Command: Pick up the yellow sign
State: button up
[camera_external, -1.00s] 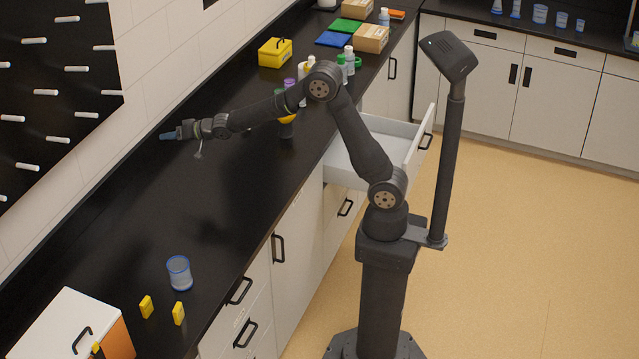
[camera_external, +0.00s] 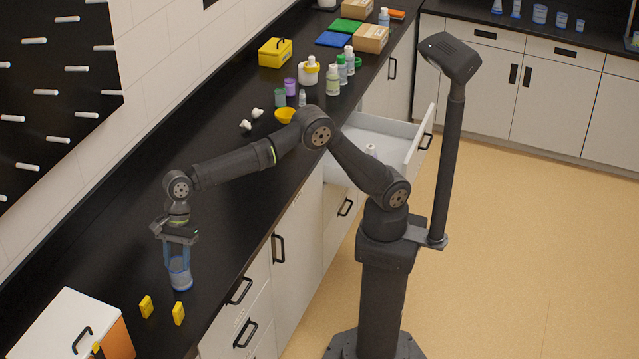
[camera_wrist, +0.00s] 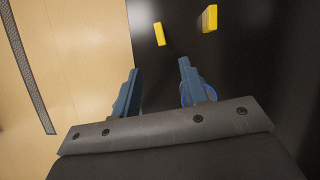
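Two small yellow signs stand on the black counter near its front end. One yellow sign (camera_external: 179,313) is nearer the counter's edge; the other yellow sign (camera_external: 147,306) is further in. Both also show at the top of the wrist view, one left (camera_wrist: 159,34) and one right (camera_wrist: 210,18). My gripper (camera_external: 177,260) points down above the counter, short of both signs. In the wrist view its blue fingers (camera_wrist: 160,85) are apart with nothing gripped between them.
A clear beaker with blue rims (camera_external: 181,278) stands right at my gripper; its rim (camera_wrist: 210,90) shows beside the right finger. I cannot tell whether they touch. A white and orange box (camera_external: 62,322) stands beyond the signs. A drawer (camera_external: 385,135) is open.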

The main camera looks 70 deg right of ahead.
aim_at(178, 305)
jog(key=x, duration=1.1)
jog(key=shift+s+f, duration=0.1)
jog(key=shift+f, duration=0.25)
jog(key=x, duration=0.5)
jog(key=shift+d+f, duration=0.15)
jog(key=shift+f, duration=0.3)
grip_shut()
